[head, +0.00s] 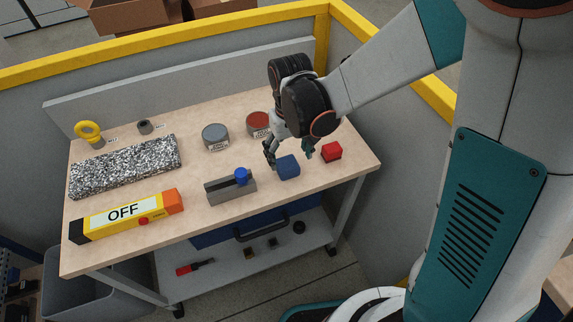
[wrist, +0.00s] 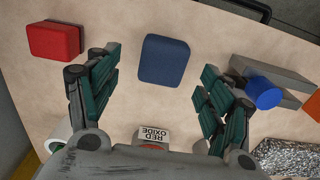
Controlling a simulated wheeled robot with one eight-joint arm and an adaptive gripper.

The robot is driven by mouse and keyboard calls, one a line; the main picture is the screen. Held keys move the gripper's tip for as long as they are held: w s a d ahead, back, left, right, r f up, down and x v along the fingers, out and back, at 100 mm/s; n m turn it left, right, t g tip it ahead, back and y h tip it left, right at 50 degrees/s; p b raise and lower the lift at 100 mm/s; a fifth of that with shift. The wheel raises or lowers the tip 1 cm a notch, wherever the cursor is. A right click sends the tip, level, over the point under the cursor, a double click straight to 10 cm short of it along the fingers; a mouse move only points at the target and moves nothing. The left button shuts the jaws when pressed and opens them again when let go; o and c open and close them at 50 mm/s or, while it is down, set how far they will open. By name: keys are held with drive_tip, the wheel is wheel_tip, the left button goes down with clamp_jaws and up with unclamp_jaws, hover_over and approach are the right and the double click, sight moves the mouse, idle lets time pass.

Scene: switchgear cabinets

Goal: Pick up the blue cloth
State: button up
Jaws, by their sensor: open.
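The blue cloth (head: 288,167) looks like a small rounded blue block lying on the wooden tabletop, near its front right part. In the wrist view the blue cloth (wrist: 164,60) lies in line with the gap between the fingers, slightly beyond the fingertips, with bare table around it. My gripper (head: 287,152) is open and empty, pointing down just behind and above the cloth in the head view. In the wrist view my gripper (wrist: 160,78) shows its two green-padded fingers spread wide on either side. Whether a finger touches the table cannot be told.
A red block (head: 331,151) sits right of the cloth, close to one finger in the wrist view. A grey vise-like block with a blue knob (head: 241,176) stands to the left. Red (head: 258,122) and grey (head: 215,136) cans stand behind. A yellow OFF bar (head: 125,215) lies front left.

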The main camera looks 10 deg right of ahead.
sight(287, 164)
drive_tip(key=shift+w+a+f+b, duration=0.15)
drive_tip(key=shift+f+b, duration=0.5)
drive_tip(key=shift+f, duration=0.7)
drive_tip(key=shift+s+a+f+b, duration=0.1)
drive_tip(key=shift+f+b, duration=0.55)
drive_tip(key=shift+f, duration=0.7)
drive_tip(key=shift+c, duration=0.5)
drive_tip(key=c, duration=1)
